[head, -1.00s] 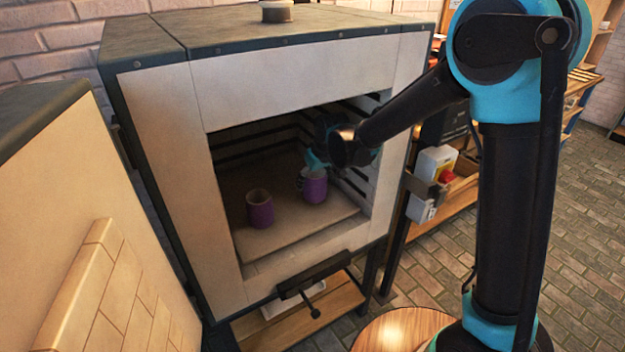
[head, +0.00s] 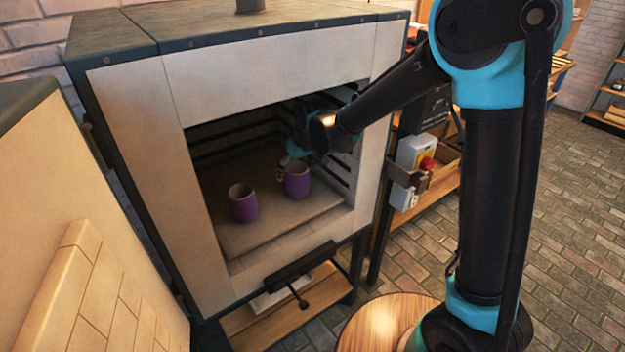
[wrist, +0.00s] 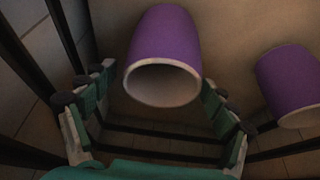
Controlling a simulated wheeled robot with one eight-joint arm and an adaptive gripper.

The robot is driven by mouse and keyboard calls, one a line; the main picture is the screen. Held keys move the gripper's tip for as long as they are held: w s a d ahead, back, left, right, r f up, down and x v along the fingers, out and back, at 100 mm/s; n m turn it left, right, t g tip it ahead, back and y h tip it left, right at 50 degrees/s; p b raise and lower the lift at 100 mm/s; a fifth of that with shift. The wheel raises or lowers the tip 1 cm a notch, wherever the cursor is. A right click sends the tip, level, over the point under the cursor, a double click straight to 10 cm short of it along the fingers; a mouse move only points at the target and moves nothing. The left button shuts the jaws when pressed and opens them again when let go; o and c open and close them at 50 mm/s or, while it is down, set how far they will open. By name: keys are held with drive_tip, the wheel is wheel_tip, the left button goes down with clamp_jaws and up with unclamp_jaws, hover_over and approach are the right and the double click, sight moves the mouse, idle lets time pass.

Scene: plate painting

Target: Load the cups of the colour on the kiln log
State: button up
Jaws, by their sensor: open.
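Two purple cups stand upright on the shelf (head: 270,228) inside the open kiln (head: 262,75). The left cup (head: 243,205) stands apart, nearer the kiln's left wall. The right cup (head: 297,180) is at my gripper (head: 287,165), which reaches into the kiln from the right. In the wrist view, my gripper (wrist: 160,112) is open, with its fingers on either side of the right cup (wrist: 165,45), near its rim. I cannot tell whether they touch it. The left cup (wrist: 288,82) also shows there at the right edge. The kiln log is not in view.
The kiln's opening frames my arm closely, with dark slotted side walls near the gripper. The kiln door (head: 75,225) stands open at the left. A control box with a red button (head: 427,163) is at the right. A round wooden top (head: 375,325) is below my arm.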

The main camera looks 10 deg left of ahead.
drive_tip(key=s+d+r, duration=0.4)
drive_tip(key=s+d, duration=0.5)
drive_tip(key=d, duration=0.2)
drive_tip(key=d+f+m+t+h, duration=0.1)
drive_tip(key=d+m, duration=0.1)
drive_tip(key=d, duration=0.7)
drive_tip(key=d+f+m, duration=0.2)
drive_tip(key=d+m, duration=0.1)
drive_tip(key=d, duration=0.5)
drive_tip(key=s+d+f+m+h, duration=0.1)
drive_tip(key=s+d, duration=0.3)
drive_tip(key=d, duration=0.4)
drive_tip(key=s+d+f+m+h, duration=0.1)
drive_tip(key=s+d+f+m, duration=0.2)
drive_tip(key=d, duration=0.5)
drive_tip(key=shift+s+f+m, duration=0.25)
drive_tip(key=shift+s+m, duration=0.2)
drive_tip(key=shift+m, duration=0.05)
